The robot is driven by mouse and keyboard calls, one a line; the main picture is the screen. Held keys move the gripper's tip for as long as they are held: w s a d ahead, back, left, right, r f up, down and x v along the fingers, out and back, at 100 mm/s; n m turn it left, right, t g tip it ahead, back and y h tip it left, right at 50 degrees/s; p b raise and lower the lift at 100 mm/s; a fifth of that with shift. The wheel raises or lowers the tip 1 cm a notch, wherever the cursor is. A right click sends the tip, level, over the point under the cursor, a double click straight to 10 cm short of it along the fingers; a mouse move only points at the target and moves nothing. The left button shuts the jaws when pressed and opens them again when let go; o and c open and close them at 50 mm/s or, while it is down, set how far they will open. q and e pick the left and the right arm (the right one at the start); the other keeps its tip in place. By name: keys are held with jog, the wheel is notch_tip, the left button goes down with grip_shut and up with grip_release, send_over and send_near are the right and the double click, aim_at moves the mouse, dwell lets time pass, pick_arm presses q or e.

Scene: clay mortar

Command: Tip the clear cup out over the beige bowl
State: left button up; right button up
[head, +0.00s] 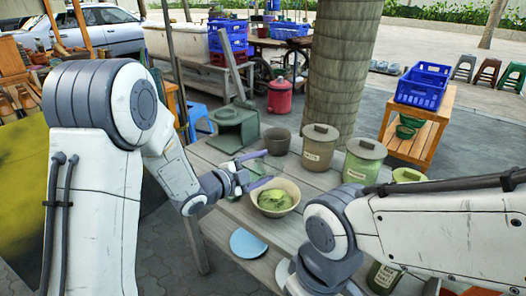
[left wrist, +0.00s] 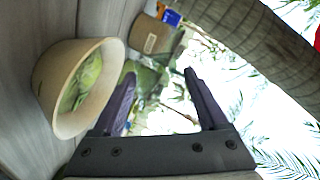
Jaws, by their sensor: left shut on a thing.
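The beige bowl (head: 275,194) stands on the grey wooden table with a green mass inside. In the left wrist view the bowl (left wrist: 72,88) is on the left, its rim close beside one finger. My left gripper (head: 256,172) is above and just behind the bowl in the head view, with its purple fingers spread apart. In the left wrist view the left gripper (left wrist: 158,100) is shut on the clear cup (left wrist: 150,95), which is see-through and hard to make out. Its tilt and contents cannot be told. My right arm shows at the right, but its gripper is outside the picture.
A dark pot (head: 277,140), a beige lidded jar (head: 319,147) and a green lidded jar (head: 363,158) stand behind the bowl. A green stove-like block (head: 235,125) is at the back left. A blue plate (head: 248,243) lies in front. A tree trunk rises behind the table.

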pick_arm(q)
jog(key=n+p, duration=0.1)
jog(key=p, duration=0.1)
jog(key=r+n+g+p, duration=0.1)
jog(key=p, duration=0.1)
jog(key=shift+w+a, duration=0.1)
jog(key=n+g+p, duration=0.1)
jog(key=p, duration=0.2)
jog(key=f+n+g+p, duration=0.1)
jog(key=n+p, duration=0.1)
jog(key=p, duration=0.1)
jog(key=s+n+h+p, duration=0.1)
jog(key=n+p, duration=0.1)
jog(key=shift+s+d+f+g+p, duration=0.1)
jog(key=shift+d+f+g+p, duration=0.25)
jog(key=shift+d+g+p, duration=0.05)
jog(key=shift+s+f+n+g+p, duration=0.1)
jog(key=shift+f+n+g+p, duration=0.2)
jog(key=shift+n+p, duration=0.25)
jog(key=shift+s+d+f+n+h, duration=0.1)
jog(key=shift+f+n+h, duration=0.1)
jog(key=shift+n+h, duration=0.1)
